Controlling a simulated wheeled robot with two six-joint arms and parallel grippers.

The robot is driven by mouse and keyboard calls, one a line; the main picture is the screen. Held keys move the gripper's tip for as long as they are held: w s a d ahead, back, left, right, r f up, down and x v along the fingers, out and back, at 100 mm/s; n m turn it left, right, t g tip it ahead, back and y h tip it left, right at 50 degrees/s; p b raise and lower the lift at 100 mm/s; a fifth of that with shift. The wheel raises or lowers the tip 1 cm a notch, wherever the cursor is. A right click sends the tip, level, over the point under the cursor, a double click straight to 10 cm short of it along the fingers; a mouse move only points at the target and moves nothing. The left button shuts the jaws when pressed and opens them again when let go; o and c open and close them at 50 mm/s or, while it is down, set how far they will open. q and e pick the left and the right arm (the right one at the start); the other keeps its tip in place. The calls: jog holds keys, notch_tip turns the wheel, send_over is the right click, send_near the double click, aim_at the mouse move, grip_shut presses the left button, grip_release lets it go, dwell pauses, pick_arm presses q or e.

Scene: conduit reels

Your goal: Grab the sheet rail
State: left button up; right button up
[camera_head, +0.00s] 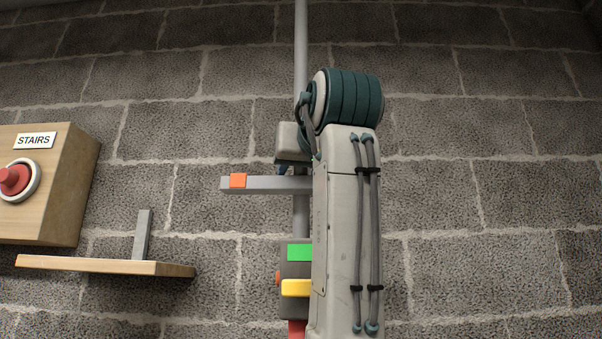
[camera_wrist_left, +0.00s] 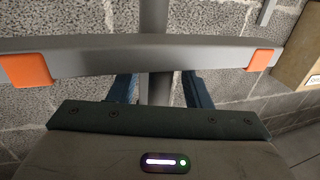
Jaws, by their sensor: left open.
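The sheet rail, a grey bar with an orange band near its end (camera_head: 265,185), lies level across a vertical grey pole in the head view. My forearm hides its right part. In the left wrist view the rail (camera_wrist_left: 150,55) spans nearly the whole width, with an orange band towards each end. My left gripper (camera_head: 284,170) is at the rail's middle, mostly hidden by my arm. In the left wrist view its two teal fingers (camera_wrist_left: 160,88) stand apart, with the pole showing between them. The rail covers their tips, and contact cannot be told. My right gripper is not in view.
The vertical pole (camera_head: 301,60) runs up the grey block wall. Below the rail, a dark box with green and yellow patches (camera_head: 294,270) sits at the pole. At the left are a wooden STAIRS box (camera_head: 60,200) with a red button and a wooden shelf (camera_head: 100,265).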

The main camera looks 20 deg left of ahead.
pick_arm(q)
jog(key=shift+w+a, duration=0.2)
jog(key=shift+w, duration=0.1)
grip_shut()
jog(key=shift+r, duration=0.1)
